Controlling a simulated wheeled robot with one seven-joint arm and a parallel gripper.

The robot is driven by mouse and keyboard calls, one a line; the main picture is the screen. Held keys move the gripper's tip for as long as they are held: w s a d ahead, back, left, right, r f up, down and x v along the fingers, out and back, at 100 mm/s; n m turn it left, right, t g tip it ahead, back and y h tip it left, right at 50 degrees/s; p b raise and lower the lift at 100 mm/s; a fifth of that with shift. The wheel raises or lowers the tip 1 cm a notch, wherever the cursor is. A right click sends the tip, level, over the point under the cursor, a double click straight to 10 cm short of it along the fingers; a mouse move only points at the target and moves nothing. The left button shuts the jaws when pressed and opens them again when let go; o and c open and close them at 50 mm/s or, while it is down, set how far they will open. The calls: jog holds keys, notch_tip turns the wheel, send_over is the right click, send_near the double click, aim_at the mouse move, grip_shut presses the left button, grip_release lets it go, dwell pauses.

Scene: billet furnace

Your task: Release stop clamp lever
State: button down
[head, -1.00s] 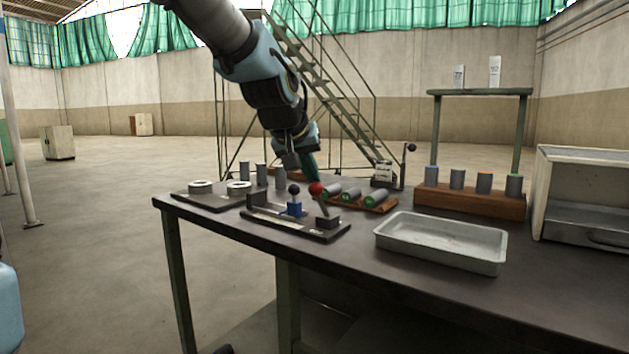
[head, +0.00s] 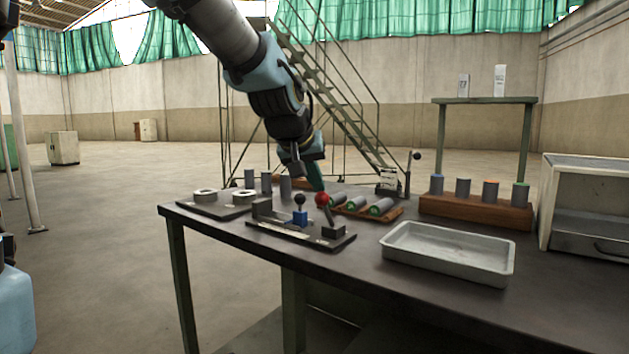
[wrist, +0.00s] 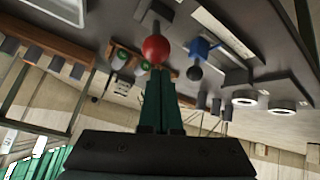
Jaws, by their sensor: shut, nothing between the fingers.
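A lever with a red ball knob (head: 322,199) leans up from the right part of a dark fixture plate (head: 272,229) on the bench. I take it as the stop clamp lever, though no label is readable. A blue block with a black ball knob (head: 300,199) stands left of it on the same plate. My gripper (head: 317,184) points down just above and behind the red knob. In the wrist view, its green fingers (wrist: 158,75) are together and empty, tips right beside the red knob (wrist: 155,49). I cannot tell whether they touch it.
A metal tray (head: 447,273) stands to the right. Cylinders lie on a wooden rack (head: 394,214) behind the fixture, and others stand in a wooden block (head: 475,216). A plate with two rings (head: 215,210) is left. A black-knobbed lever (head: 409,174) stands at the back.

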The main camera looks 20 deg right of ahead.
jog(key=w+v, duration=0.1)
jog(key=v, duration=0.8)
jog(key=shift+a+r, duration=0.4)
jog(key=shift+a, duration=0.05)
jog(key=shift+s, duration=0.1)
jog(key=w+a+f+n+g+y, duration=0.1)
jog(key=w+a+f+n+y, duration=0.25)
jog(key=a+f, duration=1.15)
jog(key=s+a+f+n+g+y, duration=0.1)
jog(key=s+a+f+g, duration=0.1)
jog(key=s+a+f, duration=0.4)
jog(key=s+a+f+n+g+y, duration=0.1)
jog(key=a+f+y, duration=0.1)
jog(key=a+f, duration=0.6)
notch_tip(320, 180, up, 16)
jog(key=p, duration=1.6)
jog(key=shift+a+r, duration=0.2)
jog(key=shift+a, duration=0.2)
